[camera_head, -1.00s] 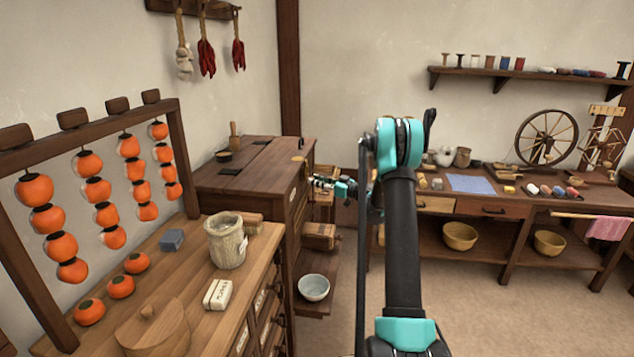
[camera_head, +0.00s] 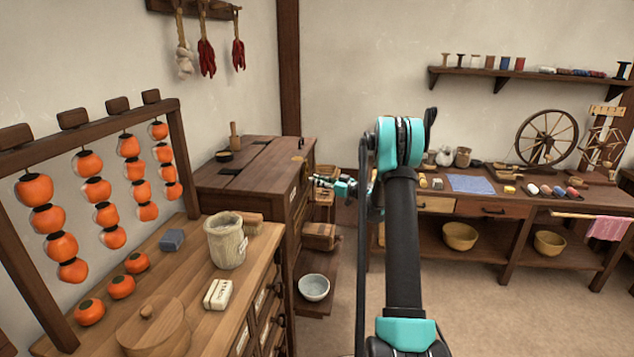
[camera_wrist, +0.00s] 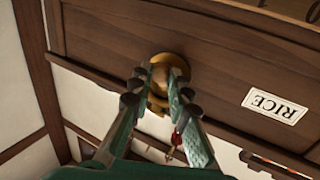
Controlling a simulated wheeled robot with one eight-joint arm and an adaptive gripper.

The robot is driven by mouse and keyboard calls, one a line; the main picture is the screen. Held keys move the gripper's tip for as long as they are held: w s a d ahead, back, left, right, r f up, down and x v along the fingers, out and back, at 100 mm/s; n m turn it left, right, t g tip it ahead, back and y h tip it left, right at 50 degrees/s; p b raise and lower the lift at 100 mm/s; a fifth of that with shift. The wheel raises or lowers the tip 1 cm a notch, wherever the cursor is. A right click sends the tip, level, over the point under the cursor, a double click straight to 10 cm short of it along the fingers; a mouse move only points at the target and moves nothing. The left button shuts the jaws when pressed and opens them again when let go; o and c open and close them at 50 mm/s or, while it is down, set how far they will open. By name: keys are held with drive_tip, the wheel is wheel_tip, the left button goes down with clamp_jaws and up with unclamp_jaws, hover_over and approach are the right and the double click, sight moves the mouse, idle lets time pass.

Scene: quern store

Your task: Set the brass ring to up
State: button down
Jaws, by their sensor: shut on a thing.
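The brass ring (camera_wrist: 155,104) and its round brass plate (camera_wrist: 174,60) are on a dark wooden front in the wrist view, beside a RICE label (camera_wrist: 275,104) that appears upside down. My gripper (camera_wrist: 162,78) is shut on the brass ring, its fingers either side of it and hiding part of it. I cannot tell clearly which way the ring is turned. In the head view my gripper (camera_head: 316,181) is small, close to the front of the dark wooden chest (camera_head: 240,185); the ring is not clear there.
Floor between is clear.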

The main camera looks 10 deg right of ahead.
wheel_tip(320, 180, up, 13)
drive_tip(key=d+n+g+h, duration=0.2)
drive_tip(key=n+g+h, duration=0.2)
drive_tip(key=h, duration=1)
drive_tip(key=g, duration=0.2)
drive_tip(key=shift+s+d+f+g, duration=0.2)
drive_tip(key=shift+s+d+g, duration=0.1)
drive_tip(key=shift+s+g, duration=0.1)
drive_tip(key=shift+a, duration=0.15)
drive_tip(key=c, duration=1.7)
unclamp_jaws()
